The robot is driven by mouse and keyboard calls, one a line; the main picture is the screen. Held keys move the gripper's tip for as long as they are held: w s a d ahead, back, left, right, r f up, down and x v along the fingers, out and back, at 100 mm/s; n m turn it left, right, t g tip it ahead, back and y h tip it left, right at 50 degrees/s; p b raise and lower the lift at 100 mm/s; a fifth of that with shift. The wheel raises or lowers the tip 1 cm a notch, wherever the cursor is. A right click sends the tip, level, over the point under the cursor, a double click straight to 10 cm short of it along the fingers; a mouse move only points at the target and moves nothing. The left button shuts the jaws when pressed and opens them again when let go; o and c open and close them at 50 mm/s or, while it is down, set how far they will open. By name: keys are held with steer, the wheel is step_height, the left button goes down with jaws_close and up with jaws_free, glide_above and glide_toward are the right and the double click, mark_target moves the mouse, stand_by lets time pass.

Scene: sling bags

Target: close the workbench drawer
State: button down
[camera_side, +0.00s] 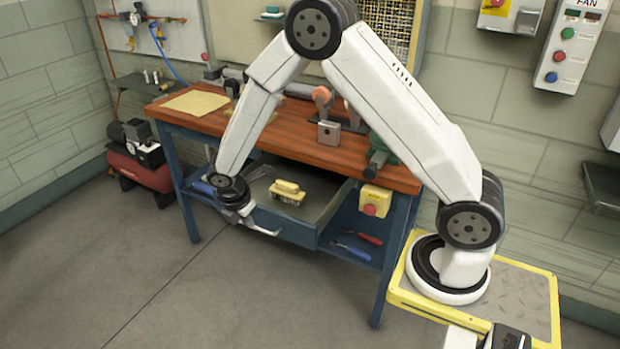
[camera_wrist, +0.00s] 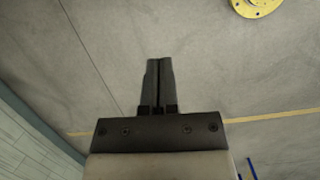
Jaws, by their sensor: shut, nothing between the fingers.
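The workbench drawer (camera_side: 297,229) is pulled out below the wooden top. A yellow-and-dark item (camera_side: 287,190) lies inside it. My gripper (camera_side: 277,233) is shut and empty, low in front of the drawer's left front part. It overlaps the drawer front in the side view, and I cannot tell whether it touches. In the wrist view the shut fingers (camera_wrist: 158,62) point out over bare floor, and the drawer cannot be made out there.
The workbench (camera_side: 395,178) has tools on top. A yellow box with a red button (camera_side: 375,200) hangs right of the drawer. Screwdrivers (camera_side: 352,250) lie on the lower shelf. A red compressor (camera_side: 140,168) stands at the left. The floor in front is clear.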

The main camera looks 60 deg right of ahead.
steer(key=shift+w+d+f+n, duration=0.1)
steer(key=shift+w+f+n, duration=0.45)
steer(key=shift+f+n, duration=0.15)
steer(key=shift+f, duration=0.1)
steer(key=d+f, duration=0.7)
steer(key=f, duration=0.3)
stand_by(0.5)
glide_above(312, 193)
steer(key=shift+s+d, duration=0.1)
stand_by(0.5)
steer(key=shift+d, duration=0.1)
steer(key=shift+a, duration=0.2)
